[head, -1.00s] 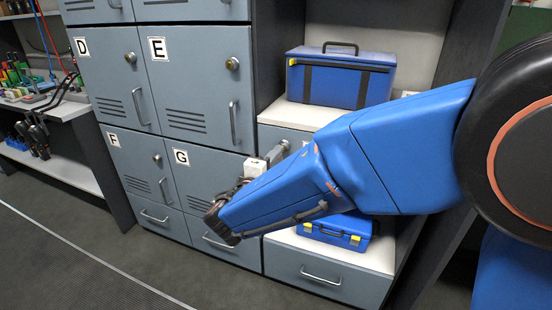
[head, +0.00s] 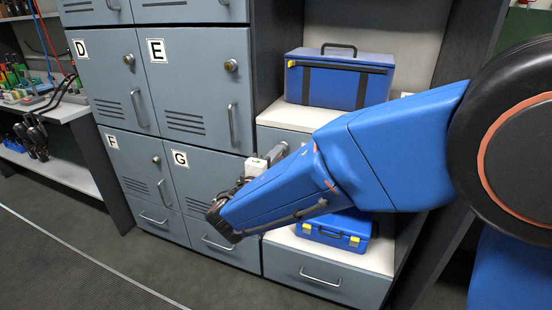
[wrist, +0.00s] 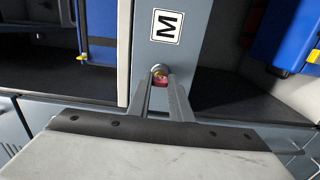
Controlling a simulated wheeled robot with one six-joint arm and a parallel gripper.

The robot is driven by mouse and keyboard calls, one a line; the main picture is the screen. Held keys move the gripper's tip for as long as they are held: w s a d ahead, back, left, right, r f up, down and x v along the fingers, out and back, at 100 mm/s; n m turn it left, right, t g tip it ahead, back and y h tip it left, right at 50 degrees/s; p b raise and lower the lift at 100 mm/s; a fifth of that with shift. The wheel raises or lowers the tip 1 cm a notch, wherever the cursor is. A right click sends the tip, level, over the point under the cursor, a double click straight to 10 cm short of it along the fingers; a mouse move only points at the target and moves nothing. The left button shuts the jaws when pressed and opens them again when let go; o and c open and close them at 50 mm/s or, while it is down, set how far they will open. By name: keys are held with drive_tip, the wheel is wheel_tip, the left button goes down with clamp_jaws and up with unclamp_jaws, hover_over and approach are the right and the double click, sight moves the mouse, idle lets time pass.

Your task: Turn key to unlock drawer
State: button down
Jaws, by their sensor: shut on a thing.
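The drawer front (wrist: 190,62) is blue-grey and carries a white label with an M (wrist: 166,26), which appears sideways in the wrist view. A round lock (wrist: 160,69) sits below the label there. A key (wrist: 160,80), with a small reddish part showing, is at the lock between my fingertips. My gripper (wrist: 161,87) is shut on the key; its fingers partly hide it. In the head view my gripper (head: 278,154) reaches the drawer front under the white shelf, and my arm hides most of that front.
A large blue case (head: 335,85) stands on the shelf above the drawer. A smaller blue case (head: 335,238) stands below, partly behind my arm. Lettered lockers (head: 200,100) with handles are close on the left. The floor in front (head: 60,255) is clear.

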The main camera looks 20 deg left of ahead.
drive_tip(key=shift+m, duration=1.8)
drive_tip(key=shift+m, duration=1.8)
drive_tip(key=shift+f+m, duration=0.1)
drive_tip(key=shift+m, duration=1.7)
